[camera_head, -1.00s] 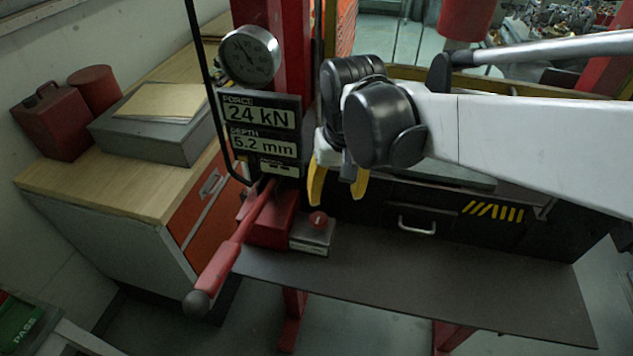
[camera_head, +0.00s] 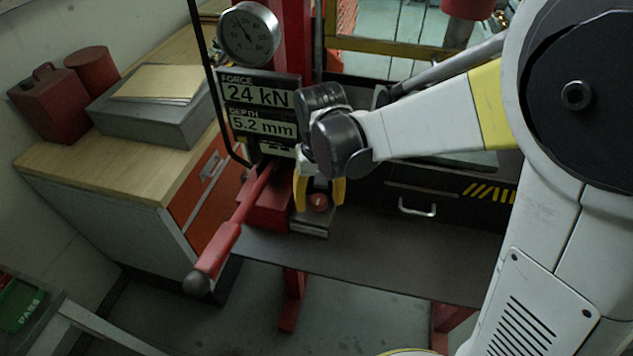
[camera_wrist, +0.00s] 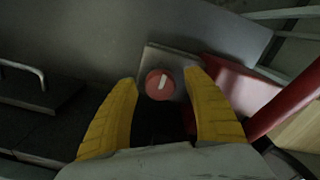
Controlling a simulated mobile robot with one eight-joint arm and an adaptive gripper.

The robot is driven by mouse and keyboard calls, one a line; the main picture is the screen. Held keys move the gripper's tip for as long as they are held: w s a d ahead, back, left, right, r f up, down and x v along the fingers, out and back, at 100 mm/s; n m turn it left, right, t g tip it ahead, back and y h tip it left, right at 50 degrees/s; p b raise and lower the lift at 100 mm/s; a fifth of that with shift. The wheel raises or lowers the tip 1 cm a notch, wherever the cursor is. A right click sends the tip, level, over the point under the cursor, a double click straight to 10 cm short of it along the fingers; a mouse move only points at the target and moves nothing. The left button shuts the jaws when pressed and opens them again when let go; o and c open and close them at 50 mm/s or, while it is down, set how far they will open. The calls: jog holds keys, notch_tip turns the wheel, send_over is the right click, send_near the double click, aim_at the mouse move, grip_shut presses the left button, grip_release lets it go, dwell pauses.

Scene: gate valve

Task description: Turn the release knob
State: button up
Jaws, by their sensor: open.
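The release knob (camera_head: 318,202) is a small round red knob with a pale bar across its face, on a grey metal block (camera_head: 310,229). In the wrist view the knob (camera_wrist: 160,84) lies between and just beyond my fingertips, its pale bar slightly tilted. My gripper (camera_head: 319,207) has two yellow fingers spread apart with nothing between them that they grip. In the wrist view my gripper (camera_wrist: 161,75) has one finger on each side of the knob. I cannot tell whether either finger touches it.
A red lever (camera_head: 228,238) with a dark ball end slopes down left of the knob. A display panel (camera_head: 260,108) reads 24 kN and 5.2 mm, below a round gauge (camera_head: 248,34). The dark shelf (camera_head: 400,255) is clear in front.

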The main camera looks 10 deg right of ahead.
jog(key=shift+f, duration=0.15)
jog(key=c, duration=1.2)
jog(key=shift+o, duration=0.2)
